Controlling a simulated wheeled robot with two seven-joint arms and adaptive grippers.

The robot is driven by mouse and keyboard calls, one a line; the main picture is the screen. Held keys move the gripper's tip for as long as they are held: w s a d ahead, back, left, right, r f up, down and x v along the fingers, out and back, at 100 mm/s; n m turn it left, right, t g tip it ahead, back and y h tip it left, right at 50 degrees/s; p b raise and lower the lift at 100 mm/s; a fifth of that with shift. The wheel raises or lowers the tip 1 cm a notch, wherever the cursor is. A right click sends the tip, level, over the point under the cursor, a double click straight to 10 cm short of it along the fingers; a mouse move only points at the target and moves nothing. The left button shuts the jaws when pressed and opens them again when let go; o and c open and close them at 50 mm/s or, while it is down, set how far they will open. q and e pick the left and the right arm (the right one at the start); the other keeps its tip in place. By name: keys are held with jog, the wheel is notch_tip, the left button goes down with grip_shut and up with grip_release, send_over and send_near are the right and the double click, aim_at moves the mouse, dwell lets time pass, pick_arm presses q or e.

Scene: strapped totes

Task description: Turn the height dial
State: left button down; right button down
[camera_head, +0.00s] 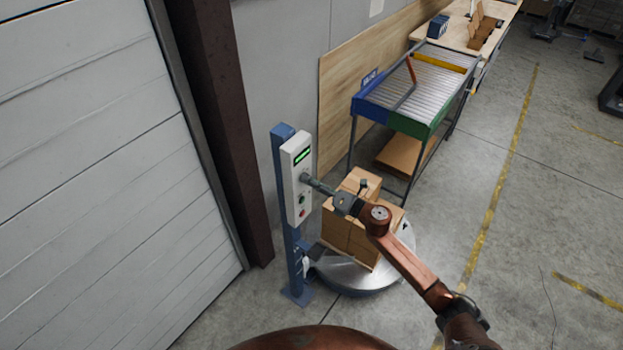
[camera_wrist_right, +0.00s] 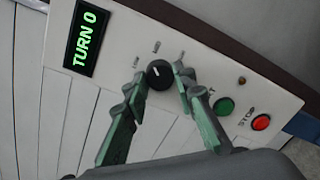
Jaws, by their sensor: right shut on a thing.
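The height dial (camera_wrist_right: 160,73) is a round black knob with a white mark, on a pale control panel (camera_head: 296,180) fixed to a blue post. The panel's display (camera_wrist_right: 86,38) reads "TURN 0" in green in the right wrist view. My right gripper (camera_wrist_right: 159,78) is shut on the dial, with one green-grey fingertip on either side of it. In the head view the right gripper (camera_head: 308,179) reaches the panel from the right and hides the dial. My left gripper is not in view.
A green button (camera_wrist_right: 224,106) and a red stop button (camera_wrist_right: 260,122) sit beside the dial. Cartons (camera_head: 345,235) stand on a round metal turntable (camera_head: 350,281) below my right arm. A roller conveyor (camera_head: 430,85) stands behind.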

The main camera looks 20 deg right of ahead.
jog(key=shift+d+r+m+p, duration=0.1)
jog(key=shift+m+p, duration=0.9)
jog(key=shift+m, duration=0.8)
jog(key=c, duration=1.6)
grip_release()
jog(key=v, duration=1.2)
jog(key=shift+d, duration=0.2)
jog(key=shift+w, duration=0.1)
